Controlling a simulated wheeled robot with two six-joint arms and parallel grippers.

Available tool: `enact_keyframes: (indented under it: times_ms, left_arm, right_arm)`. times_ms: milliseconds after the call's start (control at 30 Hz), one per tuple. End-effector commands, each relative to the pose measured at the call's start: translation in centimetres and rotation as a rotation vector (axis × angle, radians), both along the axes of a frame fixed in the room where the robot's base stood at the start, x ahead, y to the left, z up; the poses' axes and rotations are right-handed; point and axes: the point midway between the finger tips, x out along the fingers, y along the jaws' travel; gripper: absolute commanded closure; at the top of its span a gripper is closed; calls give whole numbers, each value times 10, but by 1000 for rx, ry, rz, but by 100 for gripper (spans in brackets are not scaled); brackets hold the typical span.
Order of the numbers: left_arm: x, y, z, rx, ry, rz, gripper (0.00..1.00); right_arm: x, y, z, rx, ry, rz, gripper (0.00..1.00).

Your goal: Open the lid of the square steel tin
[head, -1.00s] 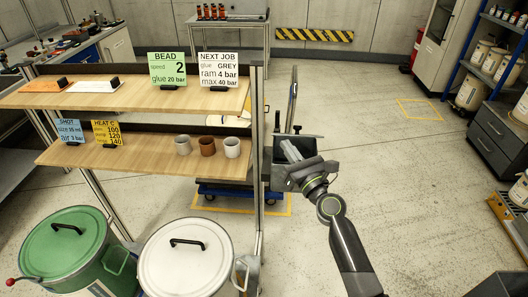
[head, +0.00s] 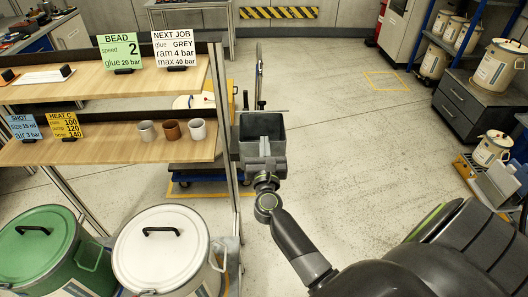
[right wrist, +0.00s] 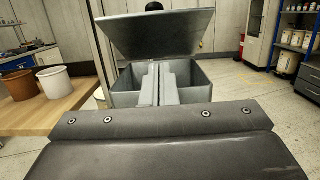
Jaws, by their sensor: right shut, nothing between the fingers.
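The square steel tin (right wrist: 195,82) stands in front of my right gripper in the right wrist view. Its lid (right wrist: 160,35) is tilted up, near edge raised, with the underside facing me and a dark knob at the top. The tin's mouth shows beneath it. In the head view the grey tin (head: 279,140) is right of the shelf's end post. My right gripper (right wrist: 155,82) is shut and empty, with its fingers pointing at the tin and overlapping its open mouth. It also shows in the head view (head: 264,146). Whether the fingers touch the lid or tin is unclear. My left gripper is out of view.
A wooden shelf (head: 90,153) with several cups and signs stands on the left. A green drum (head: 38,240) and a white drum (head: 160,255) stand below it. Open floor (head: 340,120) lies right of the tin. A grey drawer unit (head: 462,112) is at the right.

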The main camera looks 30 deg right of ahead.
Motion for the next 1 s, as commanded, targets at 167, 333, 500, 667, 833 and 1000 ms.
enact_keyframes:
  times_ms: [167,333,500,667,833,1000]
  left_arm:
    - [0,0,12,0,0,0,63]
    - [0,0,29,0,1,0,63]
    - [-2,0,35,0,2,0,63]
    - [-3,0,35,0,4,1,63]
    - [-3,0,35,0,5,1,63]
    - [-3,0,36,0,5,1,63]
  right_arm:
    - [31,-20,10,-2,-1,-1,100]
    - [40,-25,30,0,-1,-1,100]
    - [45,-28,37,1,-1,0,100]
    - [47,-29,38,1,-1,0,100]
    - [47,-29,38,1,-1,0,100]
    - [47,-29,39,2,-1,0,100]
